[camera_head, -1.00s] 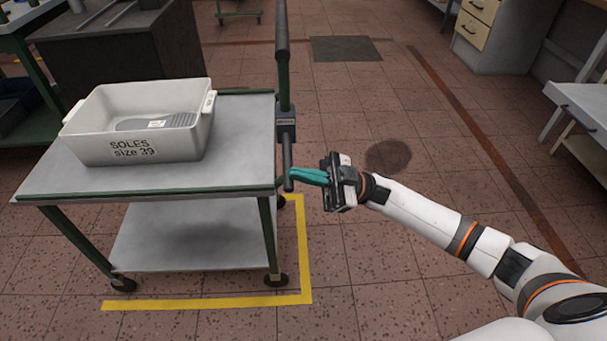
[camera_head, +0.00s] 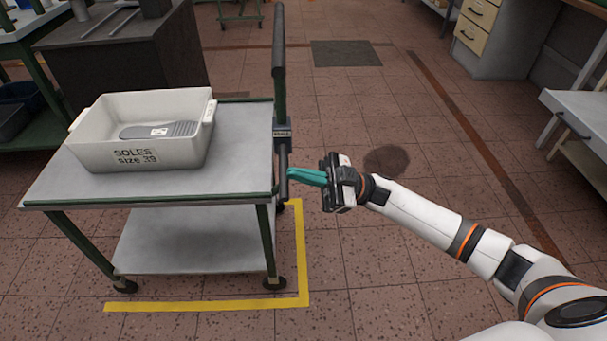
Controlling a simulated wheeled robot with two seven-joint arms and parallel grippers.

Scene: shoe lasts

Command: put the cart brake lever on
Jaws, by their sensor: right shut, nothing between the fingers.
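The cart (camera_head: 235,172) has a grey top, green legs and a dark upright handle post (camera_head: 280,75) at its right side. A small dark brake box (camera_head: 282,133) sits on that post, and the dark brake lever (camera_head: 284,178) hangs from it, close to vertical. My right gripper (camera_head: 292,171) has teal fingers, shut and empty, pointing left. Its fingertips are right beside the lever at about its mid-height; I cannot tell whether they touch it. My left gripper is out of view.
A white bin (camera_head: 134,157) marked "SOLES size 39" stands on the cart with grey soles inside. Yellow tape (camera_head: 301,255) marks the floor around the cart. The floor to the right is open, with a bench (camera_head: 578,108) at the right edge.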

